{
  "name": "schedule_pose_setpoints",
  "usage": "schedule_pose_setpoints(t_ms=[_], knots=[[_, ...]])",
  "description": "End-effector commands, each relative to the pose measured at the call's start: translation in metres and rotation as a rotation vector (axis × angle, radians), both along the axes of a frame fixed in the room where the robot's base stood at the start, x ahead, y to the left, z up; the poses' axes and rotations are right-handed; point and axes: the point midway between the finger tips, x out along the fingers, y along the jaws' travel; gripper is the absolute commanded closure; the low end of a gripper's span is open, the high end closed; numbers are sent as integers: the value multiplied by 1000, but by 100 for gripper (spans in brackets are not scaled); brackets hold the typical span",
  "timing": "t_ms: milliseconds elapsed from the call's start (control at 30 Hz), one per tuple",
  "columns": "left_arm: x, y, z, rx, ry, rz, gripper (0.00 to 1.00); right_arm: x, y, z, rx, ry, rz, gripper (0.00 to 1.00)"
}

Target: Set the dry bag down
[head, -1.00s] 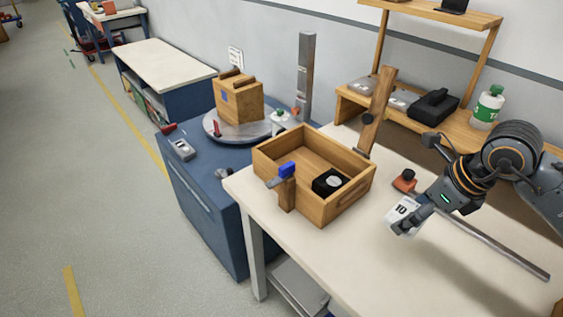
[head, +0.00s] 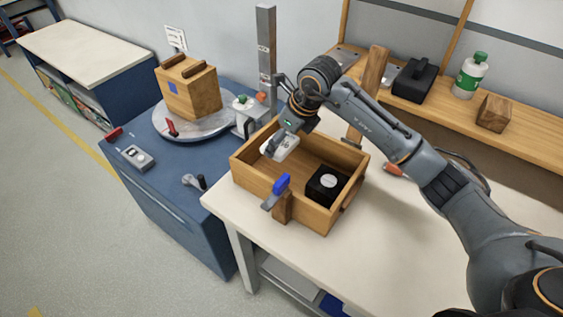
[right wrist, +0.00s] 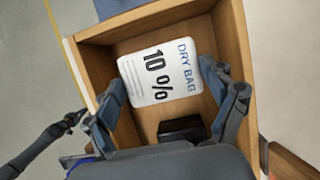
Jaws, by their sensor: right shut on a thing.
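The dry bag (head: 280,147) is a small white packet. In the right wrist view the dry bag (right wrist: 160,73) shows the print "DRY BAG 10 %". My right gripper (head: 283,140) is shut on it and holds it at the left back part of the wooden box (head: 325,218). In the right wrist view the fingers of my right gripper (right wrist: 165,88) lie on either side of the bag, over the box (right wrist: 235,45). I cannot tell whether the bag touches the box floor. My left gripper is not in view.
A black block (head: 322,190) with a white disc sits in the box's right part. A blue-topped clamp (head: 280,188) stands at the box's front wall. A round turntable (head: 192,128) with a wooden cube (head: 190,88) is at left. The table's front right is clear.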

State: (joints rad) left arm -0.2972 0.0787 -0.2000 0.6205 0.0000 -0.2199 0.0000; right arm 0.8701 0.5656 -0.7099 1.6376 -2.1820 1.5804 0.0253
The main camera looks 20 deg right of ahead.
Motion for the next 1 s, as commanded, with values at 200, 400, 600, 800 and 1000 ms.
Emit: schedule_pose_setpoints(t_ms=[200,400,600,800,1000], knots=[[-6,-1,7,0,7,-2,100,0,1,-33,1,1,1,47],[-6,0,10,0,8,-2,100,-1,1,-50,2,2,1,47],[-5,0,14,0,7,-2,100,-1,0,-74,1,1,0,47],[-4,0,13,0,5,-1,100,0,0,-75,1,-2,1,47],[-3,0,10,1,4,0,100,0,0,-78,1,-2,2,6]])
